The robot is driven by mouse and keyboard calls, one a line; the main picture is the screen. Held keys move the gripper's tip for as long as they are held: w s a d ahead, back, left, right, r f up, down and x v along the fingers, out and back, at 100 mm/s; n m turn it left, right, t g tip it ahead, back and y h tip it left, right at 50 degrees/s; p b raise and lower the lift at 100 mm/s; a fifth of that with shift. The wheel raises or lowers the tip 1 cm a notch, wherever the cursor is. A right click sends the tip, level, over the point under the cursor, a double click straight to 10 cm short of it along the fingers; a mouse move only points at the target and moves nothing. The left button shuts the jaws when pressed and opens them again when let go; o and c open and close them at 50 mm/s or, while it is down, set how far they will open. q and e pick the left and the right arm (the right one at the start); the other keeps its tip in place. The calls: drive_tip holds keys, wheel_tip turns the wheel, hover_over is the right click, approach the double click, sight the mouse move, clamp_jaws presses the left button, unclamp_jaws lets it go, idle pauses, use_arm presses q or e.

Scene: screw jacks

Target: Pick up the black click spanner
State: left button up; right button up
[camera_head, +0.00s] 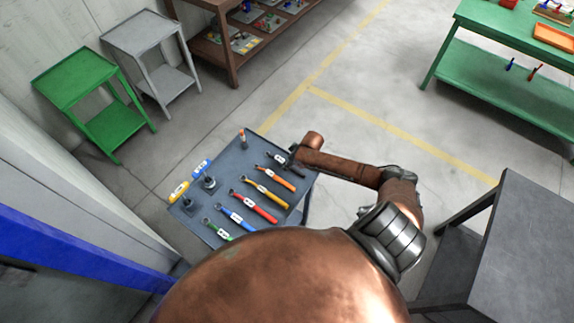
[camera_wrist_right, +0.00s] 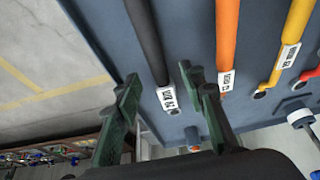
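The black click spanner (camera_head: 274,157) lies at the far right end of the row on the grey tray table (camera_head: 225,160). It also shows in the right wrist view (camera_wrist_right: 147,42), with a white label near its end. My right gripper (camera_wrist_right: 160,76) is open, with one green finger on each side of the black spanner and visible gaps between. In the head view the right gripper (camera_head: 296,155) is over the table's right edge and partly hides the spanner. My left gripper is not in view.
An orange spanner (camera_head: 280,171) lies close beside the black one. Yellow (camera_head: 262,190), red (camera_head: 258,207), blue (camera_head: 236,217) and green spanners follow along the table. A dark table (camera_head: 530,245) stands at the right. Open floor lies behind the tray table.

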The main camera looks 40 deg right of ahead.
drive_tip(key=shift+w+f, duration=0.25)
drive_tip(key=shift+f, duration=0.45)
drive_tip(key=shift+c, duration=0.5)
clamp_jaws()
drive_tip(key=shift+r, duration=0.1)
